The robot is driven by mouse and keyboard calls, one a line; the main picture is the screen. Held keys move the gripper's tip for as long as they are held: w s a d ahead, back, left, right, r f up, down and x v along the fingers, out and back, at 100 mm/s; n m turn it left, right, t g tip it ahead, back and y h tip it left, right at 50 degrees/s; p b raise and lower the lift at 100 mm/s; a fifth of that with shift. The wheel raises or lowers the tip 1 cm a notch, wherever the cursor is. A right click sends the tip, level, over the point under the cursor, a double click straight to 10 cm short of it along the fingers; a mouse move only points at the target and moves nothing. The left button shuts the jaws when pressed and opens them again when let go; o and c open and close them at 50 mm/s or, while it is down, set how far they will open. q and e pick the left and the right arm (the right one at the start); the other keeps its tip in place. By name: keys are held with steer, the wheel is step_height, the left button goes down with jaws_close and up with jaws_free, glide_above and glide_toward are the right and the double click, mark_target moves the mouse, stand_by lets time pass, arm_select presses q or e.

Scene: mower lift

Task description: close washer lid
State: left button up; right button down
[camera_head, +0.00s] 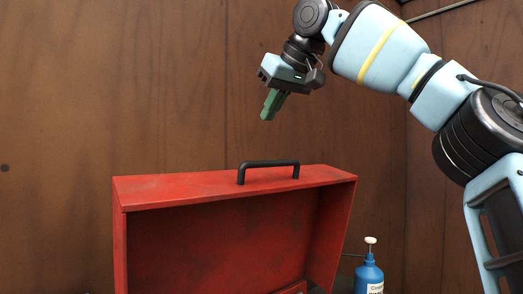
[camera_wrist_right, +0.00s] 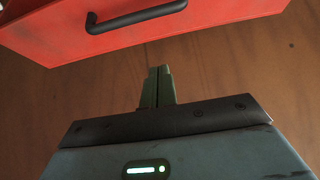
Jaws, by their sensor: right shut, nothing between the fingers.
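A red lid (camera_head: 235,187) stands raised in the head view, its hollow inner side facing me. A black handle (camera_head: 268,164) is fixed on its top face. My right gripper (camera_head: 268,112) is above the handle, pointing down, its green fingers together and empty, apart from the lid. In the right wrist view the lid (camera_wrist_right: 140,38) crosses the top with the handle (camera_wrist_right: 135,18) on it, and the closed fingers (camera_wrist_right: 160,72) end short of its edge. The bottom of the lid is cut off in the head view. My left gripper is not in view.
A blue bottle (camera_head: 369,276) with a white pump top stands right of the lid, its lower part cut off. A brown wood-panelled wall (camera_head: 170,80) fills the background. The space left of my right gripper and above the lid looks clear.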

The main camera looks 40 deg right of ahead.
mark_target(262, 162)
steer(key=x, duration=0.9)
steer(key=shift+w+d+f, duration=0.15)
steer(key=shift+w+f, duration=0.05)
steer(key=shift+w, duration=0.1)
steer(key=shift+s+f, duration=0.25)
steer(key=shift+s, duration=0.1)
steer(key=shift+s+f+p, duration=0.15)
steer(key=shift+s+p, duration=0.2)
steer(key=shift+s, duration=0.25)
steer(key=shift+s+f+p, duration=0.15)
steer(key=shift+s+p, duration=0.15)
steer(key=shift+s, duration=0.25)
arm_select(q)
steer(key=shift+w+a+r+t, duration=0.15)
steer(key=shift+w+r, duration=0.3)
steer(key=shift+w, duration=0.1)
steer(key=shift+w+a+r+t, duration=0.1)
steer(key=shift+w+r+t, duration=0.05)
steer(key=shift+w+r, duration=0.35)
arm_select(e)
steer(key=shift+s+f, duration=0.15)
steer(key=shift+f, duration=0.2)
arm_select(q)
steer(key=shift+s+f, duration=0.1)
arm_select(e)
steer(key=shift+f, duration=0.2)
